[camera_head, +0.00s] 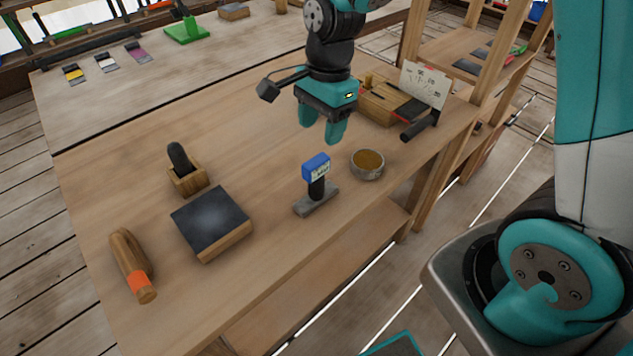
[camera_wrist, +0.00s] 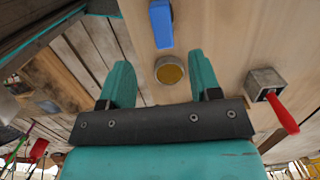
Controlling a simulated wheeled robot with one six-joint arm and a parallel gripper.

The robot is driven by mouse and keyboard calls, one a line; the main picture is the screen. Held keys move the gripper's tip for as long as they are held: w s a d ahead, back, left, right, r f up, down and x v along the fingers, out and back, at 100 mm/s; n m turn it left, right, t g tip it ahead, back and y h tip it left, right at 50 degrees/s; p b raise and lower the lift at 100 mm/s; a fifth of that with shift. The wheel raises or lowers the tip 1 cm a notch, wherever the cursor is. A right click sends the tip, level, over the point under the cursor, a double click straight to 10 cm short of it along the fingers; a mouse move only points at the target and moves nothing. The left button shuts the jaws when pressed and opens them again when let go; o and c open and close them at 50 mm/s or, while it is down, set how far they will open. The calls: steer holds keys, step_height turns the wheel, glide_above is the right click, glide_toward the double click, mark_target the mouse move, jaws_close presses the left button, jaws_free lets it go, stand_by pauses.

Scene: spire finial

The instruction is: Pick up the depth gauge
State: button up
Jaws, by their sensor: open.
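The depth gauge (camera_head: 317,185) appears to be the upright tool with a blue display head, a dark stem and a flat grey base. It stands near the table's front edge. In the wrist view a blue shape (camera_wrist: 161,24), which looks like its head, shows at the top, beyond my fingertips. My gripper (camera_head: 322,125) is open and empty, pointing down above the table, behind and higher than the gauge. In the wrist view its two teal fingers (camera_wrist: 158,65) stand apart, with nothing held between them.
A round tin (camera_head: 367,164) stands just right of the gauge. A dark-topped block (camera_head: 211,221), a wooden holder (camera_head: 187,178) and an orange-banded wooden tool (camera_head: 133,265) lie left. A wooden box (camera_head: 385,105) stands back right. The tabletop between gauge and block is clear.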

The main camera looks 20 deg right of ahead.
mark_target(316, 160)
steer(key=f, duration=0.6)
steer(key=a+f+p, duration=0.1)
steer(key=f, duration=0.2)
steer(key=shift+f, duration=0.15)
steer(key=shift+c, duration=0.4)
jaws_close()
